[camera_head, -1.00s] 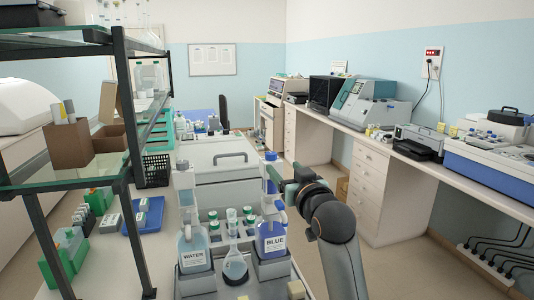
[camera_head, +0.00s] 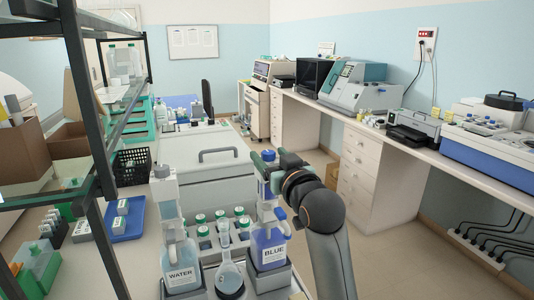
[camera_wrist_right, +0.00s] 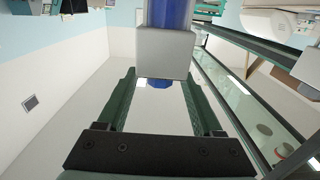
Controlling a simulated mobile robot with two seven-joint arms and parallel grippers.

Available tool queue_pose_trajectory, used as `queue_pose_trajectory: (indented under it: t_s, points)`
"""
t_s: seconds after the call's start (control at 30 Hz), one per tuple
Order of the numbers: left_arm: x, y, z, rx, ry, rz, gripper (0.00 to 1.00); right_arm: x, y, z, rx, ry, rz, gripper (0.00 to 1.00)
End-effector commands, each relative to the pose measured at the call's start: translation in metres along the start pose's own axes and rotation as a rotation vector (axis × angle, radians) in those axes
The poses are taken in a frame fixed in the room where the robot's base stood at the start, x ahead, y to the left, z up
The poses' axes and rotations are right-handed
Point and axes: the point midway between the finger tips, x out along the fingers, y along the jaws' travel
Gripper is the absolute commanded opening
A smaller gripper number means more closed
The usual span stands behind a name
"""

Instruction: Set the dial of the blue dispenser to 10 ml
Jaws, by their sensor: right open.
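The blue dispenser (camera_head: 269,247) is a bottle of blue liquid labelled BLUE, standing upright in a grey holder near the front. My right gripper (camera_head: 262,160) is at its top part, coming from the right. In the right wrist view, the dispenser's grey head block (camera_wrist_right: 165,52) with a blue column above it lies just ahead of the fingers. A blue knob (camera_wrist_right: 159,84), apparently the dial, sits between the open fingertips (camera_wrist_right: 158,86). I cannot see contact, and no dial reading is legible. My left gripper is out of view.
The WATER dispenser (camera_head: 180,264) stands left of the blue one, with a flask (camera_head: 229,276) between them. Several green-capped bottles are close behind. A glass-shelved rack (camera_head: 98,150) rises on the left. The floor at right is clear.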

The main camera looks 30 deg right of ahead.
Motion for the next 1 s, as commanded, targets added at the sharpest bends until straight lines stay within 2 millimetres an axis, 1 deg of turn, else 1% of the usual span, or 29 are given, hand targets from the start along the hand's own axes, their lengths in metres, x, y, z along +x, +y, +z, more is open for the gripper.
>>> queue_pose_trajectory:
  t_s: [0.27, 0.87, 1.0]
  points:
    - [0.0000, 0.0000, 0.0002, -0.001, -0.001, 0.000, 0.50, -0.0004, 0.0000, 0.0000, 0.000, 0.000, 0.000, 0.68]
    - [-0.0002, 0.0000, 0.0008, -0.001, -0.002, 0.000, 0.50, -0.0003, -0.0001, -0.0003, 0.000, 0.001, 0.000, 0.01]
    - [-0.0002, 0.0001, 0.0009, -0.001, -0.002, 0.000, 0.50, -0.0003, -0.0001, -0.0003, 0.000, 0.001, 0.000, 0.00]
